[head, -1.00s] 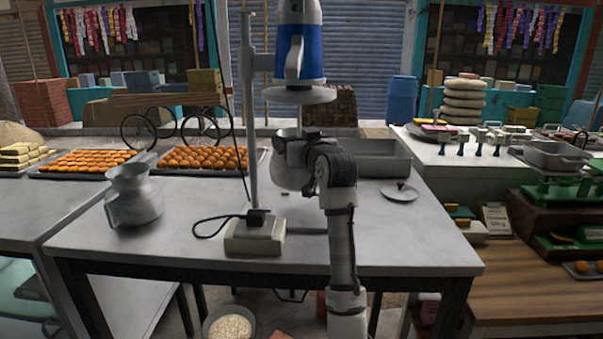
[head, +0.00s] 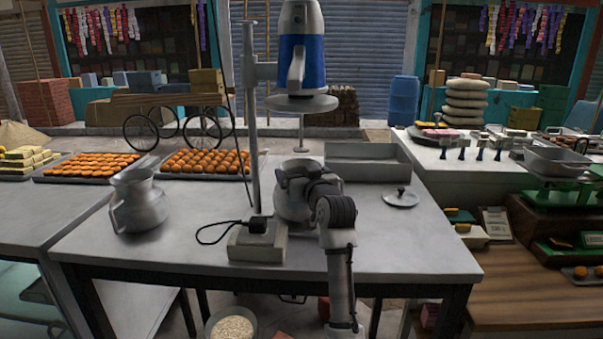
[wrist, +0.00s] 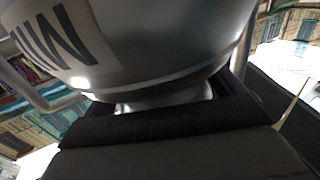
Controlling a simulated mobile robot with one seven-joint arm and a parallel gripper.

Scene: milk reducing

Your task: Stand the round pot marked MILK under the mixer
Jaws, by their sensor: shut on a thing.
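The round metal pot (head: 290,205) stands or hangs low over the steel table, just right of the mixer's stand. In the wrist view the pot (wrist: 170,35) fills the top, with part of its MILK lettering showing. My gripper (head: 312,190) is shut on the pot from the near right side; its dark jaws show around the pot's narrow lower part in the wrist view. The blue mixer (head: 301,62) hangs above, its thin shaft and paddle ending just above the pot's mouth in the picture. Whether the pot's base touches the table is hidden.
A second metal jug (head: 140,203) stands at the table's left. The mixer's base (head: 257,243) and cable lie close left of the pot. A rectangular tray (head: 367,160) and a lid (head: 400,198) are at right. The table's front right is clear.

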